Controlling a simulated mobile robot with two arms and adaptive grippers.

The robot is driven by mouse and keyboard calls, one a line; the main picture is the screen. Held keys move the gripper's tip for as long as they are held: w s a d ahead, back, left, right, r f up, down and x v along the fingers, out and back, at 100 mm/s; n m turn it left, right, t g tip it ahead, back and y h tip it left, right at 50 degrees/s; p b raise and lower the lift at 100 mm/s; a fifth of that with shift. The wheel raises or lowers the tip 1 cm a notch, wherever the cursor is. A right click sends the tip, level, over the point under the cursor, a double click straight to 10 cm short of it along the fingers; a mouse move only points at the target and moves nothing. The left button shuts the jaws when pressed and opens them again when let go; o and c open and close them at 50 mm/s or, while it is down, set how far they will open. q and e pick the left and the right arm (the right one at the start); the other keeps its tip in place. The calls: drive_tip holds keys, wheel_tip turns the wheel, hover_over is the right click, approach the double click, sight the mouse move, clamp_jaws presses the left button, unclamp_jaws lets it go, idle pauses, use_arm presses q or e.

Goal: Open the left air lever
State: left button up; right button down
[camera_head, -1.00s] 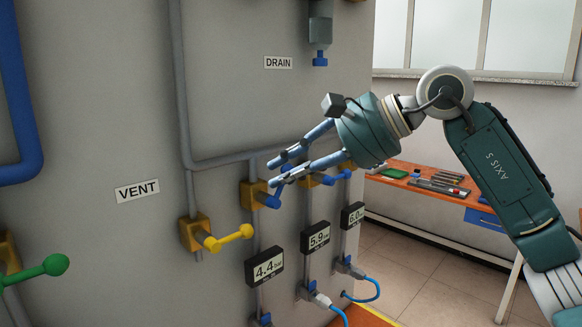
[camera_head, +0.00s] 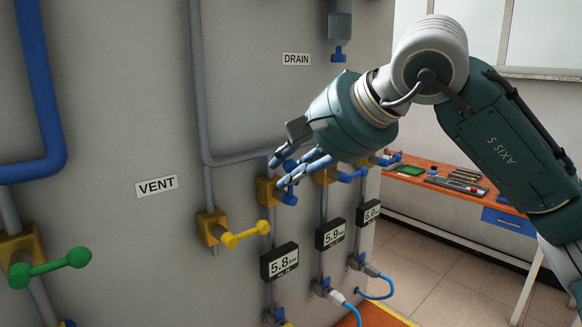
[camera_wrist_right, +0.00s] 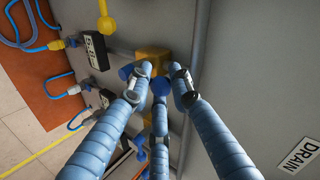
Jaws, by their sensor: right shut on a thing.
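The left air lever (camera_head: 289,198) is blue and sits on the leftmost of three brass-yellow air valves (camera_head: 264,188), above the gauge (camera_head: 279,262) reading 5.8. My right gripper (camera_head: 284,173) is at this valve, its blue-grey fingers closed in on the lever and partly hiding it. In the right wrist view, the fingers (camera_wrist_right: 160,86) converge in front of the yellow valve block (camera_wrist_right: 152,57), with blue lever parts between and beside the fingertips. The lever's exact angle is hard to tell. My left gripper is not in view.
Two more blue-levered valves stand close on the right, with gauges (camera_head: 330,233) and blue hoses (camera_head: 378,287) below. A green lever (camera_head: 50,267) is farther left. An orange bench (camera_head: 440,184) stands behind.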

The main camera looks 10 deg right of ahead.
drive_tip(key=shift+w+d+r, duration=0.1)
drive_tip(key=shift+d+r, duration=0.05)
drive_tip(key=shift+r, duration=0.1)
drive_tip(key=c, duration=1.6)
unclamp_jaws()
drive_tip(key=shift+o, duration=0.2)
drive_tip(key=shift+f, duration=0.15)
drive_tip(key=shift+d, duration=0.1)
drive_tip(key=shift+s+r, duration=0.25)
drive_tip(key=shift+r, duration=0.05)
drive_tip(key=v, duration=1.1)
drive_tip(key=shift+d, duration=0.2)
